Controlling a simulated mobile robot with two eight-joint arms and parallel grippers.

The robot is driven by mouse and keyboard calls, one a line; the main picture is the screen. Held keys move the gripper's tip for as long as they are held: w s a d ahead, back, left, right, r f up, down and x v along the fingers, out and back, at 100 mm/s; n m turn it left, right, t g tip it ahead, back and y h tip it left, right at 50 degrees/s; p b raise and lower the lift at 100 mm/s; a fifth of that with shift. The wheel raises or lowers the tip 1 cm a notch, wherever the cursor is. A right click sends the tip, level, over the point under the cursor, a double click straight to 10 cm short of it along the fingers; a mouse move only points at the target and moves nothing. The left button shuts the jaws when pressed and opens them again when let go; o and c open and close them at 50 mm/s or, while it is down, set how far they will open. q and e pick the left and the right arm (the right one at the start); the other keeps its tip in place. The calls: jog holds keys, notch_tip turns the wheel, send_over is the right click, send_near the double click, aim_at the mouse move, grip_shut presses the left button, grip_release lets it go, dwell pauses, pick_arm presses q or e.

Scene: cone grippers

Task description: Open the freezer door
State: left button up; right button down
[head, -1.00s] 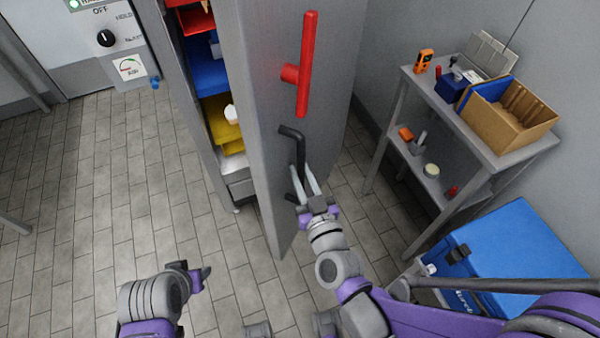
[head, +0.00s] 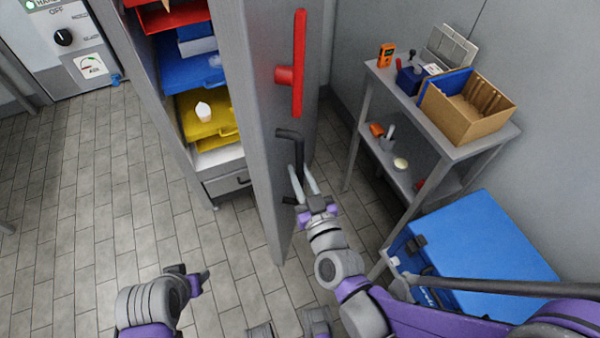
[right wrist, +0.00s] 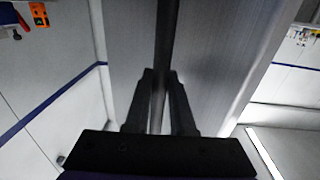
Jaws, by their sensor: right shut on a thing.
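The grey freezer door (head: 270,130) stands open, its outer face toward the right. It carries a red upright bar (head: 299,65) and, below it, a black handle (head: 298,150). My right gripper (head: 305,185) is shut on the black handle; the right wrist view shows the dark bar (right wrist: 160,100) between its two fingers (right wrist: 159,105). The freezer interior shows red, blue and yellow bins (head: 205,112) and a grey drawer (head: 228,182). My left gripper (head: 200,280) is low in the head view, away from the door; its jaw opening is unclear.
A grey shelf table (head: 440,130) at right holds a cardboard box (head: 466,108) and small tools. A blue cooler (head: 490,245) sits on the floor below it. A control panel (head: 65,35) is at upper left. Tiled floor (head: 110,190) left of the door is clear.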

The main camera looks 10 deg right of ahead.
aim_at(302, 148)
jog(key=shift+d, duration=0.2)
dwell(0.3)
jog(key=c, duration=0.8)
grip_release()
jog(key=shift+o, duration=0.2)
jog(key=shift+r, duration=0.1)
notch_tip(302, 148, up, 10)
jog(key=p, duration=0.4)
jog(key=shift+p, duration=0.4)
